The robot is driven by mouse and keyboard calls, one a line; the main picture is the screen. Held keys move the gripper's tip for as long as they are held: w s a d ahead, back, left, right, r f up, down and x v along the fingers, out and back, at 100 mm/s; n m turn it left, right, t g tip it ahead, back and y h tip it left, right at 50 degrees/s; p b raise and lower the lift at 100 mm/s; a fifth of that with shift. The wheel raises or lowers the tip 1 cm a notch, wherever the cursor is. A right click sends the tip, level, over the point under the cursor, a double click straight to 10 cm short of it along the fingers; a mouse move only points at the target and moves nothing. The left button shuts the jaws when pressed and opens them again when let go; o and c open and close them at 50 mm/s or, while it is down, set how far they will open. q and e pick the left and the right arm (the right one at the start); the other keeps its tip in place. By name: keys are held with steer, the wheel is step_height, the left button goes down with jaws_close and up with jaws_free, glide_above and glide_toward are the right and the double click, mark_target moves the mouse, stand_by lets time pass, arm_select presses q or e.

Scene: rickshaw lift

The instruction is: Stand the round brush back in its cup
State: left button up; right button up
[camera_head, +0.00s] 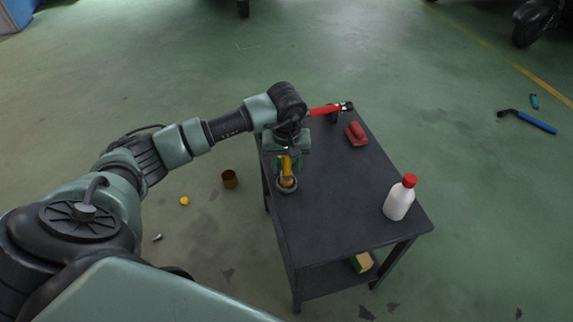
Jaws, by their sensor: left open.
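A yellow handle (286,165), seemingly the round brush's, stands roughly upright between the fingers of my left gripper (284,160). Its lower end, with an orange-brown part, appears inside a dark round cup (287,190) near the left edge of the black table (333,195). I cannot tell whether the brush rests on the cup's bottom. My left gripper points down over the cup, its jaws open around or beside the handle; the wrist hides part of both. My right gripper is not in view.
A red-handled tool (325,110) and a red object (356,134) lie at the table's far end. A white bottle (399,202) with a red cap stands near the right corner. The table's middle is clear. A brown can (229,179) stands on the floor.

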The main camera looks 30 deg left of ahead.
arm_select(q)
step_height(320, 180, up, 12)
steer(key=s+p, duration=0.1)
steer(key=shift+s+d, duration=0.15)
steer(key=shift+d, duration=0.25)
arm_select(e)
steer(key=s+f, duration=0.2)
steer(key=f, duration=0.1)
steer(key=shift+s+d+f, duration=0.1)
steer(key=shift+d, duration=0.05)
